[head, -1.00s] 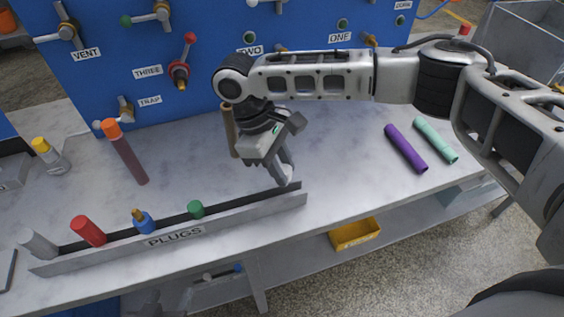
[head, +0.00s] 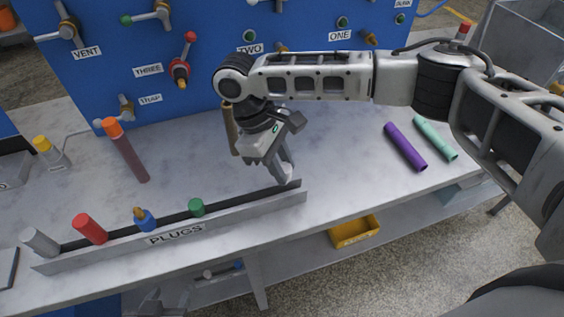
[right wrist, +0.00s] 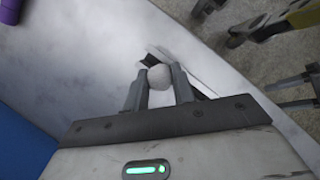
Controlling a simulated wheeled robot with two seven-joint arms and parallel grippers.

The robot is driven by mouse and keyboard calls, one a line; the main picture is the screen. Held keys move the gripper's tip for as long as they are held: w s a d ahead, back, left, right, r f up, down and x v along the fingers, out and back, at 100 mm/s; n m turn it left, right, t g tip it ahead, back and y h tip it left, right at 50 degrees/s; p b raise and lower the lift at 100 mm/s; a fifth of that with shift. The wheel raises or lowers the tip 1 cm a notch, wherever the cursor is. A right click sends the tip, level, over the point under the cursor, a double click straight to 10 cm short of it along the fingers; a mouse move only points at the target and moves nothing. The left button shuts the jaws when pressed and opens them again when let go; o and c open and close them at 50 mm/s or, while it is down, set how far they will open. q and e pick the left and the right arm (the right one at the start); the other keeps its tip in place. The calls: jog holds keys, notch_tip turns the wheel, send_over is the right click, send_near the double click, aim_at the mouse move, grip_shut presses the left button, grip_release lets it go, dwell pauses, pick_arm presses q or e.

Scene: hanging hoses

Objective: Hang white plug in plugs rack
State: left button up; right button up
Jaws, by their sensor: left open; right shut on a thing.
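The white plug shows as a pale round end (right wrist: 158,76) in the right wrist view. My right gripper (right wrist: 160,88) is shut on it. In the head view the right gripper (head: 286,176) points down at the right end of the plugs rack (head: 240,221), a grey strip with a dark slot. The fingers hide most of the plug there, so I cannot tell how deep it sits in the slot. What looks like my left gripper (right wrist: 270,97) shows at the right edge of the wrist view, with two fingers apart and empty.
The rack also holds a green plug (head: 196,207), a blue plug (head: 145,220), a red plug (head: 90,229) and a grey-white plug (head: 40,242). An orange-topped hose (head: 128,152) stands behind. Purple (head: 405,147) and mint (head: 436,139) tubes lie right. A blue panel (head: 210,75) bounds the back.

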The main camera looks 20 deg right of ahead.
jog(key=shift+f, duration=1.85)
jog(key=o, duration=1.1)
jog(key=shift+c, duration=0.2)
jog(key=b+v, duration=0.1)
jog(key=v, duration=0.5)
jog(key=shift+w+a+r, duration=0.1)
jog(key=shift+a+r, duration=0.05)
jog(key=shift+r, duration=0.1)
jog(key=v, duration=0.9)
jog(key=shift+r+p, duration=0.2)
jog(key=shift+p, duration=0.2)
jog(key=shift+f, duration=0.1)
